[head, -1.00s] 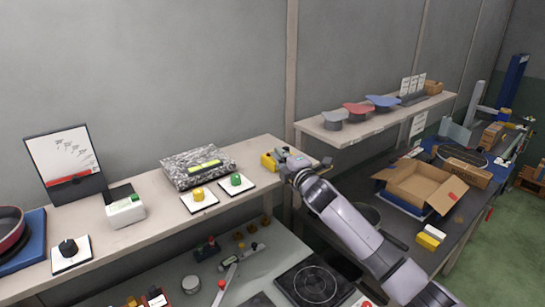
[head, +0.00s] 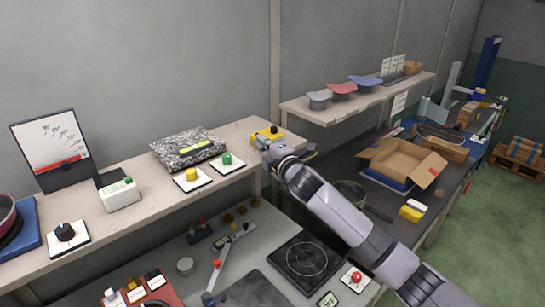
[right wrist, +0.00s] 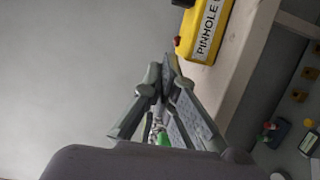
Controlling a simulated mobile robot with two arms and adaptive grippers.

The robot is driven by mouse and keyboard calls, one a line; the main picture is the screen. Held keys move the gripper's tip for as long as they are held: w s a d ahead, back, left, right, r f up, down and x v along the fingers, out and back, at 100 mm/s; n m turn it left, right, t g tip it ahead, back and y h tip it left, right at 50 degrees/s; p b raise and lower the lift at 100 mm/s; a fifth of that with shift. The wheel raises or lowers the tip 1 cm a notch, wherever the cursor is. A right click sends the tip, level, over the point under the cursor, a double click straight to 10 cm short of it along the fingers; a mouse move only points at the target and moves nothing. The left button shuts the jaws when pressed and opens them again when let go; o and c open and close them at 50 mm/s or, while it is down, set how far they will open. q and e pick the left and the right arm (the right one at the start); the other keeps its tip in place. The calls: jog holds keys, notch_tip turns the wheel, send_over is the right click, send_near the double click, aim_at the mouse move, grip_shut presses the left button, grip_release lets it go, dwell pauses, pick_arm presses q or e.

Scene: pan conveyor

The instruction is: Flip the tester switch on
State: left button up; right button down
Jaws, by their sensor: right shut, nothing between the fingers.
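The pinhole tester (head: 270,133) is a yellow box at the right end of the upper shelf. In the right wrist view the yellow tester (right wrist: 205,30) shows its label, partly cut off and starting "PINHOLE". A black part (right wrist: 183,3) is at its upper end and a small red part (right wrist: 177,41) is on its left side. I cannot tell which is the switch or how it is set. My right gripper (head: 262,146) is shut and empty, close to the tester's near side. Its fingertips (right wrist: 170,64) show just below the tester; contact is unclear. My left gripper is out of view.
A speckled block (head: 188,148), a green button plate (head: 227,162) and a yellow button plate (head: 192,180) stand left on the shelf (head: 150,212). Below is a bench with a black hotplate (head: 305,258). An open cardboard box (head: 402,165) is at right.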

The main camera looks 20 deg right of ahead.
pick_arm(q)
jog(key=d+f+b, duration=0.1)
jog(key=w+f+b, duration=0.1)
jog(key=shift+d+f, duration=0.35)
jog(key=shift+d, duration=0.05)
pick_arm(e)
jog(key=s+d, duration=0.1)
jog(key=s, duration=0.6)
jog(key=shift+a, duration=0.1)
